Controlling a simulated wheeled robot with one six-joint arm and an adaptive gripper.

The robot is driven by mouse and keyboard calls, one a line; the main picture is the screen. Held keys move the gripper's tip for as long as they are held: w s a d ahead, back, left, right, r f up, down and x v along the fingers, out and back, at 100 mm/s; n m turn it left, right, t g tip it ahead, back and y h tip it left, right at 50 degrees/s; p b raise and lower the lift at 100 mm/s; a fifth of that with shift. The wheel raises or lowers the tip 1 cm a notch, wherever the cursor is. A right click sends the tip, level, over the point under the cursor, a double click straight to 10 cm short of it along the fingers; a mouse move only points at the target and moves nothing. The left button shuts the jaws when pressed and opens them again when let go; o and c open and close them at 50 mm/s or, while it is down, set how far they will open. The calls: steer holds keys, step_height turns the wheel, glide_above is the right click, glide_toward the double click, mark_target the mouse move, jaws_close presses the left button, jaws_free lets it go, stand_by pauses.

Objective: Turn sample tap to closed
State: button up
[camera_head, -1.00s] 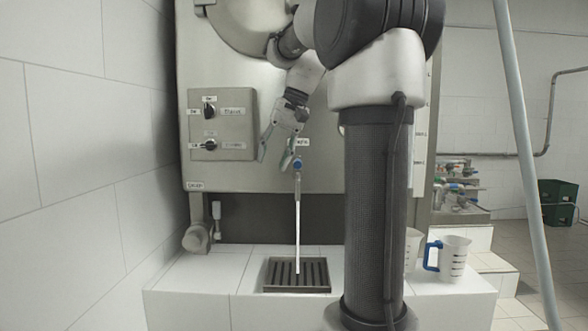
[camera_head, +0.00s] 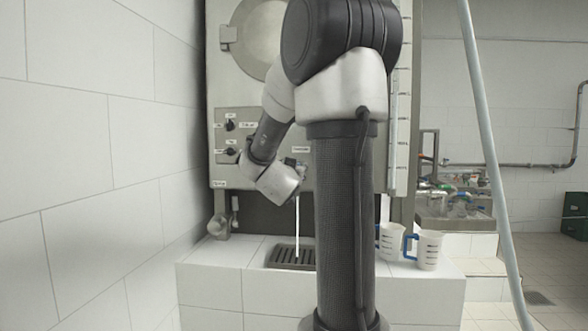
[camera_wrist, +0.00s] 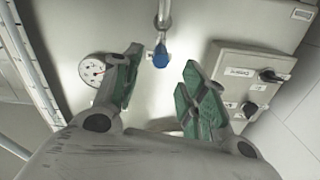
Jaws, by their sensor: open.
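The sample tap shows in the wrist view as a metal pipe on the steel panel with a blue part (camera_wrist: 160,56) at its end. In the head view my wrist hides most of the tap. A thin white stream of liquid (camera_head: 297,226) falls below it, so liquid is running. My gripper (camera_wrist: 161,68) is open and empty, its green-padded fingers spread to either side of the blue part in the picture. I cannot tell how far the fingertips are from it. In the head view the fingers are mostly hidden behind my wrist.
A switch box (camera_head: 232,135) is on the panel left of my wrist; a pressure gauge (camera_wrist: 92,70) shows in the wrist view. A dark drain grate (camera_head: 291,257) lies under the stream. Two measuring jugs with blue handles (camera_head: 429,250) stand on the tiled ledge at right.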

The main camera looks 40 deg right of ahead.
steer(key=x, duration=0.7)
steer(key=shift+w+d, duration=0.2)
steer(key=shift+w, duration=0.05)
jaws_close()
